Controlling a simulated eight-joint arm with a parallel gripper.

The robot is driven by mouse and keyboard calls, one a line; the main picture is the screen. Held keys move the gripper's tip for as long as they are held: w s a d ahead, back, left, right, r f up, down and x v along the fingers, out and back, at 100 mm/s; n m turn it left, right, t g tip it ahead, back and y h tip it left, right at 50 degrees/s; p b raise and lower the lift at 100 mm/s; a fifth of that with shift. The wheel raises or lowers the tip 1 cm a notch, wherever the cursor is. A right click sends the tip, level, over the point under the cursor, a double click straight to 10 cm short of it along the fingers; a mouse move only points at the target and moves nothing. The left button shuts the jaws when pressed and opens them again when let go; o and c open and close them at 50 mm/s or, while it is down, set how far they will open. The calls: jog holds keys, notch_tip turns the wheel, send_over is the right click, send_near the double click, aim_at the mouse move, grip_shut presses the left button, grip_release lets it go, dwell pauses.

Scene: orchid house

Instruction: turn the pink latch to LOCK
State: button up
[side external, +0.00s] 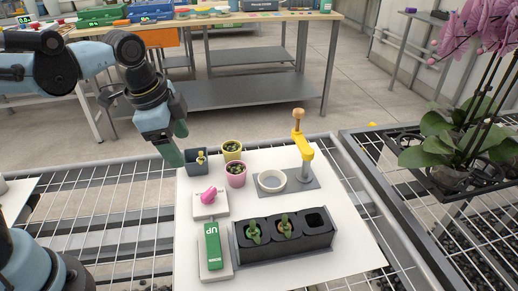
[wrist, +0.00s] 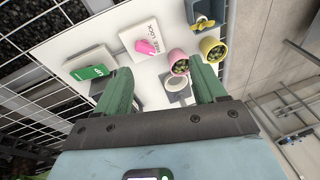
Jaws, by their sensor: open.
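The pink latch (side external: 209,195) sits on a small white plate (side external: 211,208) near the left side of the white board. In the wrist view the pink latch (wrist: 147,46) lies beyond my fingertips, with small lettering on its plate that I cannot read fully. The latch's knob looks slanted on its plate. My gripper (side external: 178,157) is in the air at the board's far left corner, apart from the latch. In the wrist view my gripper (wrist: 160,80) has its two green fingers spread wide with nothing between them.
A green UP switch (side external: 213,245) is in front of the latch. A dark blue pot (side external: 196,168), yellow pot (side external: 232,156) and pink pot (side external: 236,180) stand behind it. A yellow-armed press (side external: 303,150), white ring (side external: 271,186) and black planter (side external: 284,253) are to the right.

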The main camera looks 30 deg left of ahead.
aim_at(209, 196)
jog(key=d+f+m+g, duration=0.1)
jog(key=f+m, duration=0.1)
jog(key=f, duration=0.2)
jog(key=w+d+f+m+g, duration=0.1)
jog(key=f+m, duration=0.2)
jog(key=f, duration=0.1)
jog(key=w+d+f+m+g, duration=0.1)
jog(key=f+m, duration=0.1)
jog(key=f, duration=0.2)
jog(key=shift+w+d+f, duration=0.1)
jog(key=shift+d+f, duration=0.1)
jog(key=shift+f, duration=0.1)
dwell(0.3)
jog(key=c, duration=1.1)
jog(key=shift+o, duration=0.2)
